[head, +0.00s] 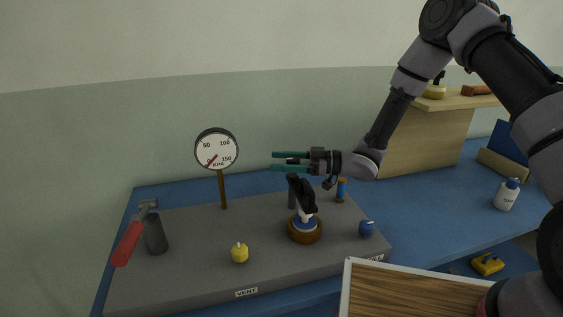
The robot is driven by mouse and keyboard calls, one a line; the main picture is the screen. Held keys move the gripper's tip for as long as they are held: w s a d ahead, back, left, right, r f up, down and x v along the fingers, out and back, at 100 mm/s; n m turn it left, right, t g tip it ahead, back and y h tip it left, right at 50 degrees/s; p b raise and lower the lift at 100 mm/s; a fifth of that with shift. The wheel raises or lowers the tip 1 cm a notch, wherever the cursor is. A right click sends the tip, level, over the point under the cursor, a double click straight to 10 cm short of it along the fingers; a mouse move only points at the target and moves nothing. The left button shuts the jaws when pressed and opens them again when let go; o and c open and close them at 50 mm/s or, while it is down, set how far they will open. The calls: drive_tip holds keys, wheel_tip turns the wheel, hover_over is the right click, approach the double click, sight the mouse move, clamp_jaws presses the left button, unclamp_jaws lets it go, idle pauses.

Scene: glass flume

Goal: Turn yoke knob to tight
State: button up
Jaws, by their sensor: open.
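My gripper (277,161) has teal fingers that point left, one above the other, with a gap between them. It is open and appears empty. It is above the grey bench block (190,270), near a black yoke-like part (302,195). That part rises over a white and blue piece seated in a round brown base (305,232). I cannot clearly make out the yoke knob or its setting. A yellow knob (240,253) sits behind the VENT label (246,293). A blue knob (366,228) sits at the block's right side.
A pressure gauge (217,149) stands on a brown post. A red-handled hammer (128,243) leans by a dark cylinder (155,234) at left. A blue-and-orange cylinder (341,190) stands behind. A wood-topped board (415,293) is in front; a white bottle (507,194) stands right.

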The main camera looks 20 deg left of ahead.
clamp_jaws()
drive_tip(key=shift+s+n+g+h, duration=0.2)
drive_tip(key=shift+n+g+h, duration=0.2)
drive_tip(key=shift+n+g, duration=0.6)
unclamp_jaws()
drive_tip(key=shift+d, duration=0.2)
